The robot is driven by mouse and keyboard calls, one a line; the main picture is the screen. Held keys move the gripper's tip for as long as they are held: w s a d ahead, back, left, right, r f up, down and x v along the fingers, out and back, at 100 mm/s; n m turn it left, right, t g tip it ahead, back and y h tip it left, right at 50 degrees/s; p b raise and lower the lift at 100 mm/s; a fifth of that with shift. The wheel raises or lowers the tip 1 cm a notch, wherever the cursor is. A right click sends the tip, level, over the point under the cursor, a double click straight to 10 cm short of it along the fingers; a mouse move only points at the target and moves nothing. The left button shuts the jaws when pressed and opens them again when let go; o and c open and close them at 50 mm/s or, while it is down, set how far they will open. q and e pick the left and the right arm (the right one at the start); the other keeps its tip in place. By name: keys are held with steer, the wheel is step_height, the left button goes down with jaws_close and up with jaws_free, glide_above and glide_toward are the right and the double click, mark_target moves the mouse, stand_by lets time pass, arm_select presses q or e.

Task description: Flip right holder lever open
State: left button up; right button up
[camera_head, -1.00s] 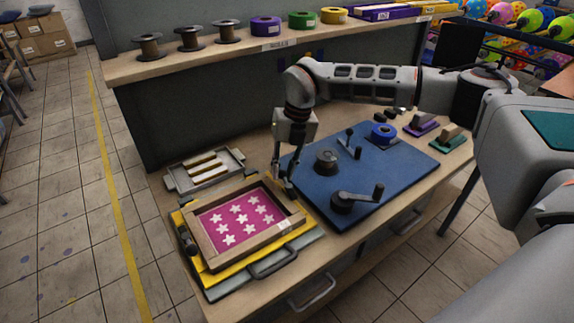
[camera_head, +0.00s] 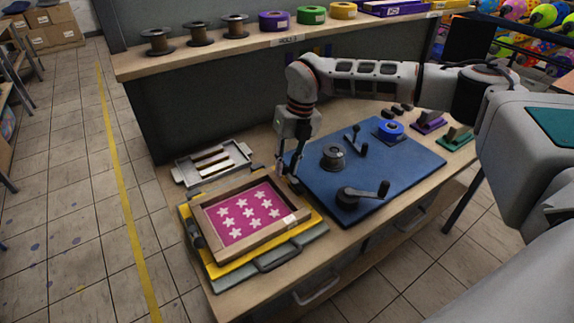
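The screen frame (camera_head: 283,226), a wooden frame around a pink sheet with white stars, lies on a yellow and grey base at the front left of the table. A dark holder (camera_head: 194,233) sits at its left edge. My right gripper (camera_head: 286,180) points down at the frame's back right corner, close to the right holder there. The fingers largely hide that holder and its lever, so I cannot tell the lever's position or whether they touch. The fingers are too small and dark to tell open from shut. My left gripper is not in view.
A grey metal tray (camera_head: 182,176) is behind the frame. Spools (camera_head: 235,26) stand on the shelf above.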

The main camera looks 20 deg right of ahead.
steer(key=shift+o, duration=0.8)
steer(key=shift+r, duration=0.15)
steer(key=shift+r, duration=0.35)
step_height(320, 180, up, 11)
steer(key=d, duration=0.2)
steer(key=shift+s+d+f, duration=0.1)
